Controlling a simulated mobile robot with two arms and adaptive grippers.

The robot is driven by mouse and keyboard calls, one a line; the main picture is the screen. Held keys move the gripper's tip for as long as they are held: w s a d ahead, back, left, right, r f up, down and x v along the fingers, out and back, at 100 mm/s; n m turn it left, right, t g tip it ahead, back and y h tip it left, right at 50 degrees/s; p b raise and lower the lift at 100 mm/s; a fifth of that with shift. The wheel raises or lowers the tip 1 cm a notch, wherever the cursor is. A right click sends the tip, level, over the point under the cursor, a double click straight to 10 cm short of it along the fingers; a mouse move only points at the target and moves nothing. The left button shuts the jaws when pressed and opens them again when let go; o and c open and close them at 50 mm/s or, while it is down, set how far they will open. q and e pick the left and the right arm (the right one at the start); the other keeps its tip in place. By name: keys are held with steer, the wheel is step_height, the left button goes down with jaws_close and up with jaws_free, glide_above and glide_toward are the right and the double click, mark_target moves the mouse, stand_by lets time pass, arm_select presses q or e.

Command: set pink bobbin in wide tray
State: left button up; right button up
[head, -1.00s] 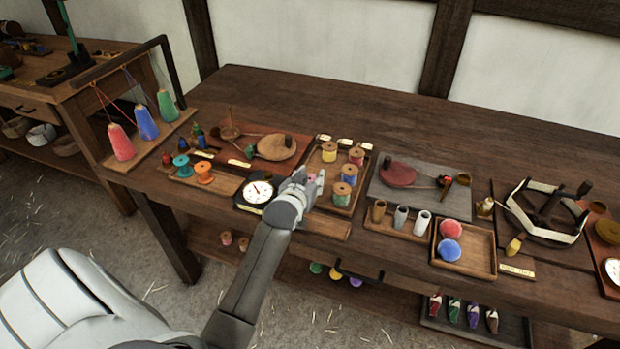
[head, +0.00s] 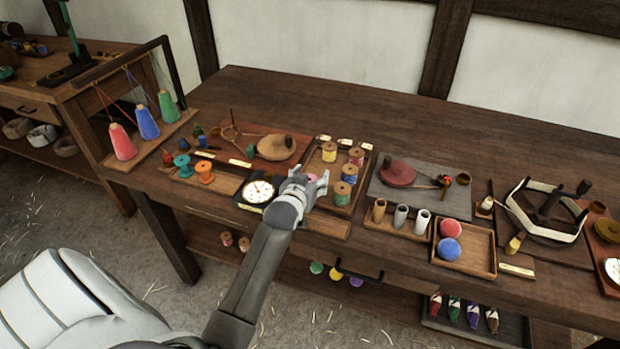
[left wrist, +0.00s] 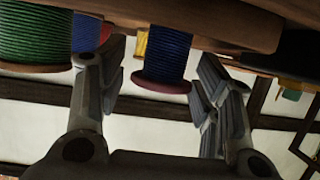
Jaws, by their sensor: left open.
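A compartment tray (head: 318,194) at mid-table holds several thread bobbins. A pink-red bobbin (head: 356,156) stands at its back right, beside a yellow one (head: 329,152). My left gripper (head: 309,180) is open at the tray's left front, with a pink spot beside its fingers. In the left wrist view, which looks upside down, the open fingers (left wrist: 160,78) flank a bobbin with blue thread and a dark pinkish-red end (left wrist: 160,62). I cannot tell whether they touch it. Which tray is the wide one is unclear. My right gripper is out of view.
A green bobbin (head: 342,192) and a blue one (head: 349,173) stand close by on the right. A dial (head: 259,190) lies just left of the gripper. A tray with red and blue balls (head: 479,268) sits further right. The table's back is clear.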

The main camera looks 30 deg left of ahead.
arm_select(q)
steer(key=shift+s+d+f, duration=0.1)
steer(key=shift+s+f, duration=0.05)
steer(key=shift+f, duration=0.35)
steer(key=shift+s+d+f, duration=0.1)
steer(key=shift+s+f, duration=0.05)
steer(key=shift+f, duration=0.3)
steer(key=shift+w+r, duration=0.15)
steer(key=shift+r, duration=0.45)
steer(key=shift+s, duration=0.3)
steer(key=v, duration=0.7)
steer(key=r+v, duration=0.1)
steer(key=v, duration=0.3)
steer(key=shift+a+r, duration=0.1)
steer(key=shift+w, duration=0.1)
steer(key=shift+a, duration=0.1)
